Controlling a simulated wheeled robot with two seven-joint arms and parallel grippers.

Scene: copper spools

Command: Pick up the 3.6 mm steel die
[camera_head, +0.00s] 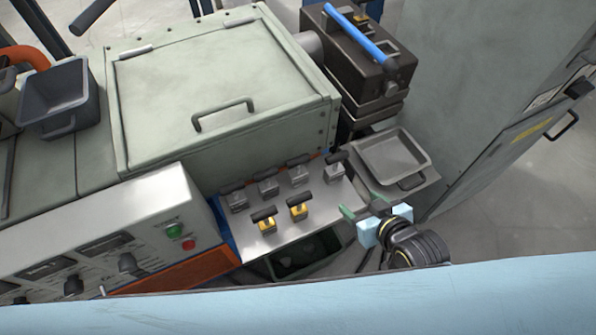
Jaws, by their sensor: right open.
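Several small die blocks with black T-shaped handles stand upright on a light metal plate (325,212). The grey steel ones form the back row: one at the left (237,202), one beside it (268,187), one further right (299,176), and one at the right end (334,173). Two yellow ones, a left one (266,224) and a right one (299,211), stand in front. No size marks are readable, so I cannot tell which is 3.6 mm. My right gripper (363,206), with green fingertips, is open and empty, just below and right of the right-end steel block. My left gripper is not in view.
A large lidded green-grey box (215,85) stands behind the plate. An empty grey tray (393,157) lies to the right, near my right gripper. A control panel (110,245) is at the left. A dark machine with a blue handle (360,37) stands at the back.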

